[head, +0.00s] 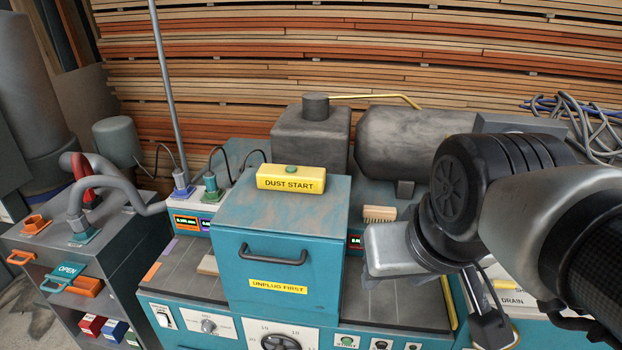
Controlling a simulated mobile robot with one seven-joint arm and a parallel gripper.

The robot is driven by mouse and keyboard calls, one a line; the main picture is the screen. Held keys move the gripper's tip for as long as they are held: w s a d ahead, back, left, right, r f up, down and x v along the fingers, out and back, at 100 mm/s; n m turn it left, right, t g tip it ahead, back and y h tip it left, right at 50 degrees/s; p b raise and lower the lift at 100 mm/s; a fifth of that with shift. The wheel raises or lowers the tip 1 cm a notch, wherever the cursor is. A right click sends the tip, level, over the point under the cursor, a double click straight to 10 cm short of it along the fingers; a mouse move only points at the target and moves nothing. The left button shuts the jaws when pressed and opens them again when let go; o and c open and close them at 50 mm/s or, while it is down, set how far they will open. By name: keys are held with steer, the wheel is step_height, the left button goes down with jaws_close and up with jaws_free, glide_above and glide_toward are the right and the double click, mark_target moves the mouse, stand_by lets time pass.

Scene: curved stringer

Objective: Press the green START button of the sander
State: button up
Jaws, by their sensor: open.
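The green START button (347,341) is on the front panel of the teal sander (186,311), at the bottom edge of the picture, with its label partly cut off. A second green button (291,169) sits on a yellow box marked DUST START, on top of the teal cover box (277,268). My arm reaches in from the right. My gripper (390,252) shows as a pale grey block right of the cover box, above and right of the START button and apart from it. Its fingertips are not clear. It holds nothing that I can see.
The cover box has a black handle (274,254) and an UNPLUG FIRST label. A dial (281,343) and a knob (208,326) are left of the START button. A wooden brush (380,214) lies behind my gripper. Cables (580,125) are at the back right.

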steer(key=shift+s+d+r, duration=0.1)
steer(key=shift+s+d, duration=0.1)
steer(key=shift+s, duration=0.1)
steer(key=shift+c, duration=0.7)
jaws_close()
stand_by(0.7)
